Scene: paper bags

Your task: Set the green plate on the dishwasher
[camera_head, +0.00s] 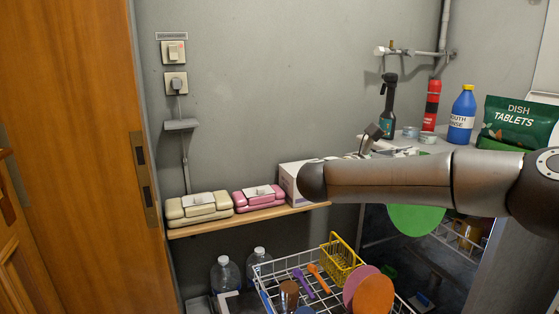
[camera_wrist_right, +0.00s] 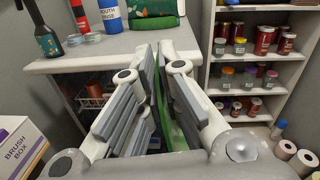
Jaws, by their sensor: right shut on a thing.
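The green plate (camera_head: 415,219) hangs below my right forearm in the head view, its upper part hidden by the arm. In the right wrist view the plate (camera_wrist_right: 161,95) shows edge-on between the fingers. My right gripper (camera_wrist_right: 163,60) is shut on it, holding it upright. A white wire dish rack (camera_head: 262,271), seemingly the dishwasher's, is at the bottom of the head view. It holds a pink plate (camera_head: 352,283), an orange plate (camera_head: 374,295), a yellow basket (camera_head: 341,262) and utensils. My left gripper is not in view.
A pale counter (camera_wrist_right: 95,60) carries a blue bottle (camera_head: 461,114), a red can (camera_head: 431,104), a dark spray bottle (camera_head: 388,103) and a green tablets bag (camera_head: 517,124). A wooden shelf (camera_head: 225,222) with boxes runs along the wall. Jar shelves (camera_wrist_right: 203,62) stand at the right in the wrist view.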

